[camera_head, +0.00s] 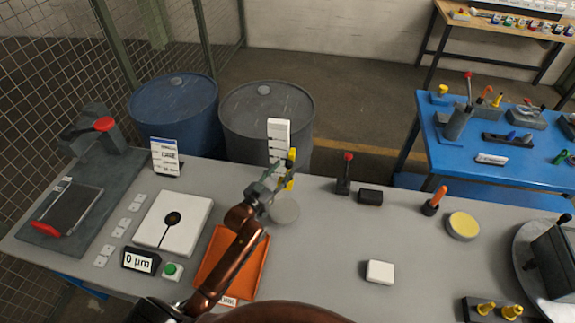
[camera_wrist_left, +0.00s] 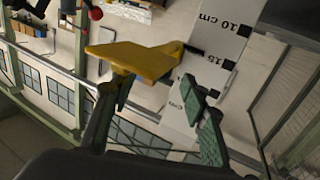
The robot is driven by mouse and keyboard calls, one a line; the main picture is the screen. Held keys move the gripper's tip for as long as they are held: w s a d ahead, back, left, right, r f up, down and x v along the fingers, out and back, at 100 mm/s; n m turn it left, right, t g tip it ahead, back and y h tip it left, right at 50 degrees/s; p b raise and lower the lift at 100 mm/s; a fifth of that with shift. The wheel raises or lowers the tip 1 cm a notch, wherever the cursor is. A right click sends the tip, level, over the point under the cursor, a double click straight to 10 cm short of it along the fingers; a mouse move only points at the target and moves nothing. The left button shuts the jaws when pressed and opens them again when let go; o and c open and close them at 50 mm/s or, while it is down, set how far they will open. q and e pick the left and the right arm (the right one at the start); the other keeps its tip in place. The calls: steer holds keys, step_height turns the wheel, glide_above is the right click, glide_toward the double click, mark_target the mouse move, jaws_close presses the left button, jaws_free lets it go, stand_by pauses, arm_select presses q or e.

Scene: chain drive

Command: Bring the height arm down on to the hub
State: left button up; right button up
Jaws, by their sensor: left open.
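The height arm is a yellow piece (camera_head: 291,168) in front of a white upright scale (camera_head: 279,130) in the head view. In the left wrist view the yellow height arm (camera_wrist_left: 132,60) reaches out beside the scale (camera_wrist_left: 222,45), which shows 10 cm and 15 marks. My left gripper (camera_head: 270,181) is right at the height arm, its fingers apart. The wrist view shows the open fingers (camera_wrist_left: 155,92) close to the yellow piece; contact is unclear. A round grey disc (camera_head: 285,212) lies below, perhaps the hub; this is not certain. My right gripper is out of view.
An orange tray (camera_head: 222,278) lies partly under my left arm. A white plate (camera_head: 180,212), a 0 µm display (camera_head: 140,261) and a green button (camera_head: 172,270) are to its left. A red-knobbed post (camera_head: 345,175) and black block (camera_head: 370,196) stand right of the scale.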

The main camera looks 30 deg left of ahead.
arm_select(q)
steer(key=s+a, duration=0.1)
steer(key=s, duration=0.6)
steer(key=shift+s, duration=0.35)
